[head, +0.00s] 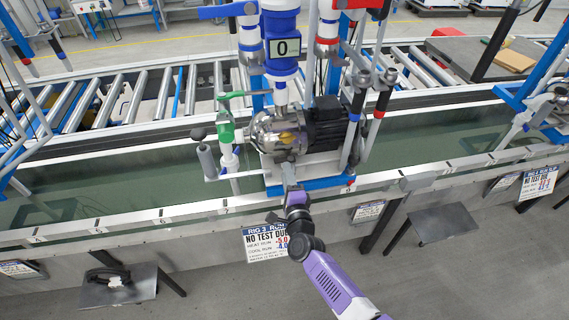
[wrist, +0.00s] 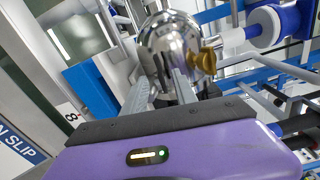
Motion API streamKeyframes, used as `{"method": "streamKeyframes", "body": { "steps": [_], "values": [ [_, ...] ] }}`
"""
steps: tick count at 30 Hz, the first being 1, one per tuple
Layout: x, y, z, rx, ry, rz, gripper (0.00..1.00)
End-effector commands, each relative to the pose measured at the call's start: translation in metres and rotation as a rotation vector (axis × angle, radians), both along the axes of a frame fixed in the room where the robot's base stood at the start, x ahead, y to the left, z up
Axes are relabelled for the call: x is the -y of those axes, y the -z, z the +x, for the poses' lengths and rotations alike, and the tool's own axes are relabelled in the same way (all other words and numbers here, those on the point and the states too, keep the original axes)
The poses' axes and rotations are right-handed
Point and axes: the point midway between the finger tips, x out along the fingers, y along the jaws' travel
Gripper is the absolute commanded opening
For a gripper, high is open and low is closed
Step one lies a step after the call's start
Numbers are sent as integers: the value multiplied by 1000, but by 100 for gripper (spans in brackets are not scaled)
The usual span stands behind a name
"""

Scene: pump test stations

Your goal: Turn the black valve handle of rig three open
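Rig three's pump (head: 285,132), a shiny steel body with a black motor, stands on a blue base above the green trough. Its steel housing (wrist: 168,45) and a brass fitting (wrist: 202,64) fill the upper middle of the wrist view. A black ball knob (head: 198,133) is at the left of the rig, and black-gripped handles (head: 385,97) are at its right. I cannot tell which one is the valve handle.
A green valve (head: 225,127) with a green lever is left of the pump. A blue column with a "0" display (head: 286,48) rises above. The rig 3 sign (head: 266,243) hangs on the trough front. A roller conveyor (head: 130,95) runs behind.

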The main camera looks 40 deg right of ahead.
Motion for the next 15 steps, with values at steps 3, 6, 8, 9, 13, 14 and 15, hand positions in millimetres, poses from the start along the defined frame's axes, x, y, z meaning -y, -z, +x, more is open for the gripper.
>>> {"method": "streamKeyframes", "body": {
  "steps": [3,6,8,9,13,14,15],
  "values": [
    [11,-1,16,-1,0,-3,34],
    [18,0,27,-1,-2,-3,34],
    [21,-1,32,-1,-2,-3,34],
    [22,0,34,-2,-2,-3,34],
    [26,0,39,-2,-2,-3,34],
    [26,0,39,-2,-2,-3,34],
    [26,0,40,-3,-2,-3,34]
  ]
}}
